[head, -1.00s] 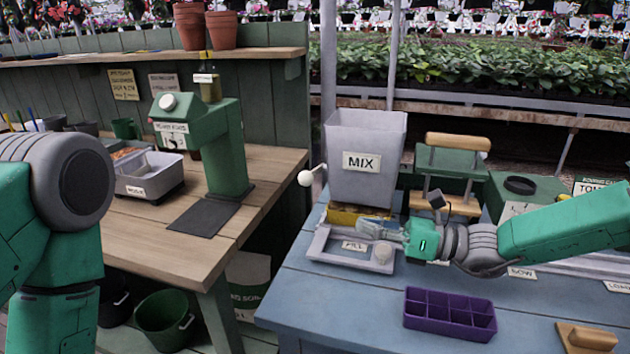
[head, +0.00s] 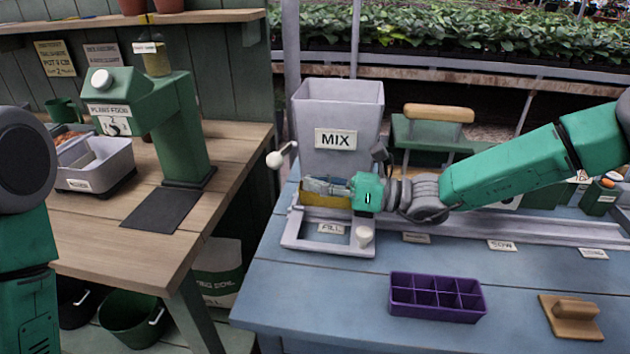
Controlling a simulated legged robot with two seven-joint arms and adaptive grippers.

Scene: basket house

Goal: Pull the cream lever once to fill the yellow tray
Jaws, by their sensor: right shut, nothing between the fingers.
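The cream lever (head: 275,160) has a round ball knob and sticks out from the left side of the grey hopper marked MIX (head: 336,105). The yellow tray (head: 325,201) sits under the hopper, at the back of a light grey frame marked FILL (head: 290,240); it is partly hidden. My right gripper (head: 325,185) is shut and empty. It points left in front of the hopper's base, over the yellow tray and right of the lever, apart from the knob. My left arm shows at the left edge, its gripper out of view.
A purple tray with compartments (head: 437,298) and a wooden block with a handle (head: 571,316) lie on the blue table's front. A cream knob (head: 364,236) stands on the frame's right corner. A green PLANT FOOD dispenser (head: 175,125) stands on the wooden bench at left.

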